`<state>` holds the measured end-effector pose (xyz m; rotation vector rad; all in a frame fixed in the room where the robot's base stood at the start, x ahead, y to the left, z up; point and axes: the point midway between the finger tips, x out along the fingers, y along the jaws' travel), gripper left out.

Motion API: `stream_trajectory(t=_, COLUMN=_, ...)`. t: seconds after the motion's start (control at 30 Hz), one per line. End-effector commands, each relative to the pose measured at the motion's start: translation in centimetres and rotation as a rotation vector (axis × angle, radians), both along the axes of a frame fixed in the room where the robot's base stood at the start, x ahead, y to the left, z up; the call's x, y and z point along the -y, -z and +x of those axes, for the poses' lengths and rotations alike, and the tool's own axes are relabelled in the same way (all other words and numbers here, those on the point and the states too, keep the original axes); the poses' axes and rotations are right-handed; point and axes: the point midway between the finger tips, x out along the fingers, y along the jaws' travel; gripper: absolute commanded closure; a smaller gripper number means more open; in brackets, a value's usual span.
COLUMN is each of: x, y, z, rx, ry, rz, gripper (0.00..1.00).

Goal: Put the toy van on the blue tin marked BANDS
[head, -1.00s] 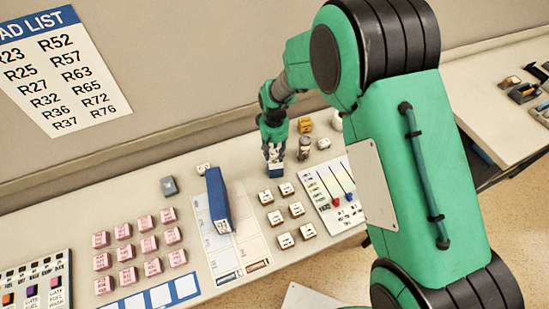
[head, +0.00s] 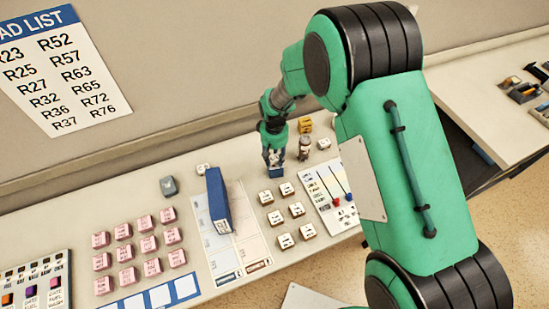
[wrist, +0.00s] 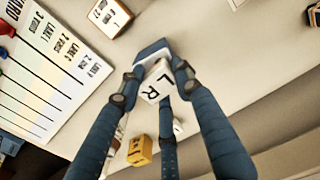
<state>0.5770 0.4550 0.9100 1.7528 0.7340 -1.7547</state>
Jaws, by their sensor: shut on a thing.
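My gripper (head: 273,158) is shut on a small white-and-blue thing (wrist: 155,88), low over the back of the desk, right of the blue upright box. In the wrist view its white face shows the letters L and R between the fingers, and a blue part shows beyond it. I cannot tell whether this is the toy van, nor whether it touches the desk. The large blue box (head: 217,200) stands on a white marked sheet; no word BANDS is legible on it.
Several cream lettered blocks (head: 277,218) stand just in front of my gripper. A brown-and-white jar (head: 304,148), a yellow block (head: 305,125) and a white block (head: 323,143) stand to its right. Pink blocks (head: 148,244) fill the left. A slider panel (head: 332,195) lies at right.

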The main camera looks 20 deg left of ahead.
Motion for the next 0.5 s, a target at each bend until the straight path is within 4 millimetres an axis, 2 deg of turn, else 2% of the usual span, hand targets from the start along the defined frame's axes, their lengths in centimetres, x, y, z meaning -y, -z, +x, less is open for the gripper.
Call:
stream_trajectory(t=0.07, x=0.01, y=0.28, z=-0.01, rx=-0.001, ry=0.0, rz=-0.001, gripper=0.9)
stream_trajectory(t=0.1, x=0.01, y=0.28, z=-0.01, rx=0.0, ry=0.0, rz=0.0, gripper=0.62)
stream_trajectory(t=0.2, x=0.01, y=0.24, z=-0.01, rx=0.0, ry=0.0, rz=0.0, gripper=0.47)
stream_trajectory(t=0.5, x=0.01, y=0.17, z=-0.01, rx=0.0, ry=0.0, rz=0.0, gripper=0.47)
